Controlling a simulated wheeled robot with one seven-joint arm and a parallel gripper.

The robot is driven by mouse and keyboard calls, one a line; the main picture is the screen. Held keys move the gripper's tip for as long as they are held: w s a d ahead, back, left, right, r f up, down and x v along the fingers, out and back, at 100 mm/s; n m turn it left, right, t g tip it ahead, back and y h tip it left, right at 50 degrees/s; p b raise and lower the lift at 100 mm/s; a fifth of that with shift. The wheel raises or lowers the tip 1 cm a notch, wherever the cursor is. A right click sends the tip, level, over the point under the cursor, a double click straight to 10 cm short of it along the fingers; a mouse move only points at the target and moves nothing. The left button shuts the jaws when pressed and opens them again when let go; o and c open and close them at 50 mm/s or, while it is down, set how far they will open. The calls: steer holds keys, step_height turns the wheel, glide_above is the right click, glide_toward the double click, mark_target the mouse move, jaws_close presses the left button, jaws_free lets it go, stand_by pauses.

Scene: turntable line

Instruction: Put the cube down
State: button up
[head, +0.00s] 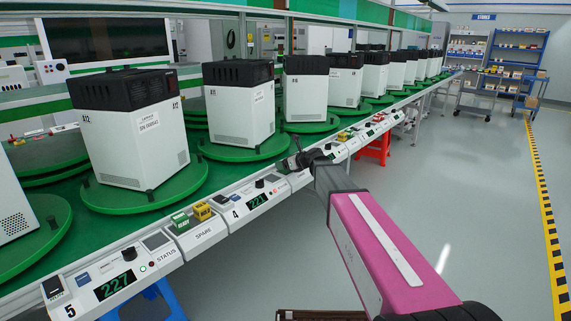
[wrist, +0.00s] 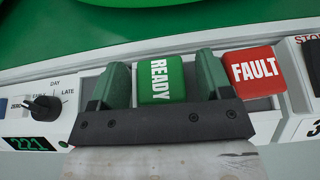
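A green cube marked READY (wrist: 160,80) shows between the two green fingers of my gripper (wrist: 162,82) in the wrist view. It sits at the grey slot of the console, with the red FAULT cube (wrist: 252,70) to its right. Narrow gaps show between the fingers and the cube's sides, so my gripper looks open around it. The right finger stands between the two cubes. The underside of the READY cube is hidden. In the head view my gripper (head: 302,160) is low over the console strip to the right of the 221 display, and its cube cannot be made out.
A SPARE holder (head: 205,234) carries another green READY cube (head: 181,222) and a yellow cube (head: 202,211). White machines with black tops stand on green turntables behind the consoles. A dial (wrist: 42,107) lies left of my gripper.

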steer(key=shift+d+r, duration=0.1)
steer(key=shift+r, duration=0.05)
steer(key=v, duration=1.2)
steer(key=s+d+f+n+g+h, duration=0.4)
steer(key=s+d+f+n, duration=0.3)
steer(key=s+f+n, duration=0.5)
steer(key=s+d+f+n+g+h, duration=0.4)
steer(key=s+d+f+n+h, duration=0.2)
steer(key=s+f+n, duration=0.7)
steer(key=shift+s+d+f+n+h, duration=0.2)
steer(key=shift+s+d+n+h, duration=0.15)
steer(key=shift+s+d, duration=0.55)
